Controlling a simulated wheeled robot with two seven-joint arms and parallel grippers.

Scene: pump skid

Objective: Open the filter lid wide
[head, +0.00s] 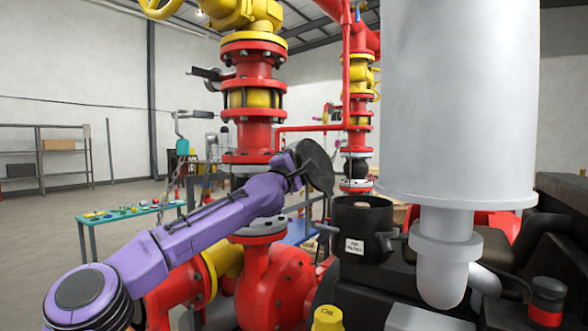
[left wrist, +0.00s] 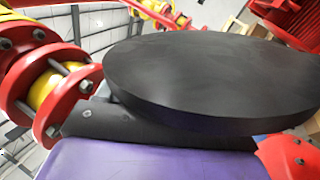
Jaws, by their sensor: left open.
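The filter housing is a black cylinder with a white label (head: 354,246), and its top rim (head: 362,203) looks uncovered. The filter lid, a black round disc (head: 318,166), is raised and steeply tilted above and left of the housing. Its hinge is not clearly visible. In the left wrist view the lid (left wrist: 215,75) fills much of the picture, close to the camera. My left gripper (head: 297,176) is at the end of the purple arm, beside the lid. It is open, its fingers mostly hidden; contact with the lid cannot be told. My right gripper is not in view.
A large grey cylinder (head: 455,100) hangs right of the housing. Red and yellow pipework (head: 252,130) rises behind my left arm, close to it. A yellow cap (head: 327,318) sits in front. A green-topped table (head: 130,212) with small items stands farther left.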

